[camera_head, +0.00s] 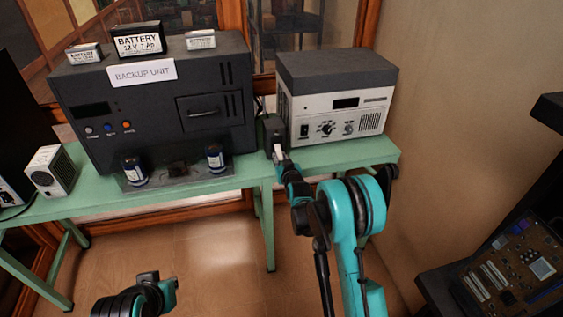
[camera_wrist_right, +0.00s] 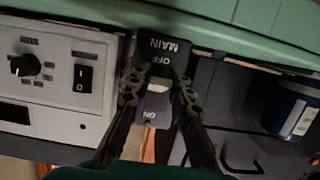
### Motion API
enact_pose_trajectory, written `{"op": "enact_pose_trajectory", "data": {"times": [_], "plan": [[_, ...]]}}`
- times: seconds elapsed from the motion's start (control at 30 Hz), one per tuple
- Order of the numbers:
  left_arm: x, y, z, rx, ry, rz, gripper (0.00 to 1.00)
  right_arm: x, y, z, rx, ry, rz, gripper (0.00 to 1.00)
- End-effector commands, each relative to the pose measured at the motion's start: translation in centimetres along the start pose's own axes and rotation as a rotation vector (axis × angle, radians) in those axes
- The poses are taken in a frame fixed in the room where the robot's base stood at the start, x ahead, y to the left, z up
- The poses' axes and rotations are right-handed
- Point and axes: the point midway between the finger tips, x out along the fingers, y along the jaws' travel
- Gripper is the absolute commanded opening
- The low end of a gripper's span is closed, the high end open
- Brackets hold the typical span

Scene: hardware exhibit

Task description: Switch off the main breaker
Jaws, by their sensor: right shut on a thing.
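The main breaker (camera_head: 271,131) is a dark block on the green table, between the backup unit and the white-fronted power supply. In the right wrist view the breaker (camera_wrist_right: 165,62) appears upside down, with MAIN and OFF at the top of the picture and ON lower down. A pale lever (camera_wrist_right: 158,86) shows between OFF and ON; its exact setting is unclear. My right gripper (camera_head: 281,162) is at the breaker's front. In the wrist view its fingers (camera_wrist_right: 158,95) flank the breaker and are shut on it. My left gripper (camera_head: 165,290) is low at the bottom left, away from the table, its fingers unclear.
The backup unit (camera_head: 160,110) with batteries on top stands left of the breaker. The power supply (camera_head: 337,100) stands close on its right. Two blue cylinders (camera_head: 134,171) stand before the backup unit. A small white box (camera_head: 50,170) is at the left. A dark shelf with a circuit board (camera_head: 515,265) is at the right.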

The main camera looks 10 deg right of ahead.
Motion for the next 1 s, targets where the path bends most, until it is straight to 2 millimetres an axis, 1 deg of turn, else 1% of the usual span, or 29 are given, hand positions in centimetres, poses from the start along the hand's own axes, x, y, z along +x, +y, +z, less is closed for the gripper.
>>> {"op": "enact_pose_trajectory", "data": {"times": [0.3, 0.83, 0.87, 0.9, 0.93, 1.0], "plan": [[0.02, 0.00, 0.02, 0.000, 0.000, 0.000, 0.00, 0.45, 0.01, 0.54, 0.001, 0.103, 0.000, 0.00], [0.03, 0.00, 0.04, 0.000, 0.000, 0.000, 0.00, 0.54, 0.02, 0.60, 0.000, 0.123, 0.000, 0.00], [0.03, 0.00, 0.04, 0.000, 0.000, 0.000, 0.00, 0.54, 0.02, 0.59, 0.000, 0.123, 0.000, 0.22], [0.03, 0.00, 0.04, 0.000, 0.000, 0.000, 0.00, 0.55, 0.02, 0.59, 0.000, 0.123, 0.000, 0.33], [0.03, 0.00, 0.04, 0.000, 0.000, 0.000, 0.00, 0.55, 0.02, 0.59, 0.000, 0.123, 0.000, 0.41], [0.03, 0.00, 0.04, 0.000, 0.000, 0.000, 0.00, 0.55, 0.01, 0.60, 0.000, 0.123, 0.000, 0.41]]}}
